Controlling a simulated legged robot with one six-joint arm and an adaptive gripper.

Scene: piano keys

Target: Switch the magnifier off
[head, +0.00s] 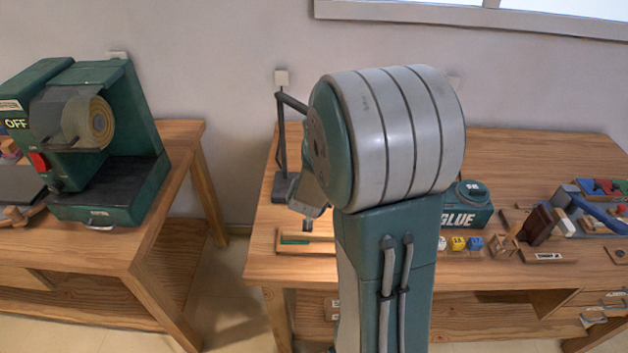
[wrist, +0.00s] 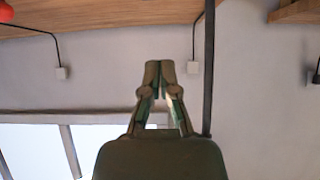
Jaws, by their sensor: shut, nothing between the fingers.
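A dark jointed stand (head: 281,140) rises from a small grey base (head: 285,187) at the left end of the right-hand workbench in the head view. It looks like the magnifier's stand, but its upper arm runs behind my arm, and I see no lens or switch clearly. My gripper (wrist: 159,68) shows in the wrist view, with its fingertips together and nothing between them. A dark upright pole (wrist: 208,70) passes close to the right of it there, apart from the fingertips. In the head view my large grey and green arm hides much of the bench's middle.
The right-hand workbench (head: 540,150) carries a green box (head: 467,212), small coloured blocks (head: 458,243) and a blue-handled tool (head: 598,213). A green machine marked OFF (head: 110,185) stands on the left bench (head: 185,133). The wrist view is upside down, mostly wall and window (wrist: 40,145).

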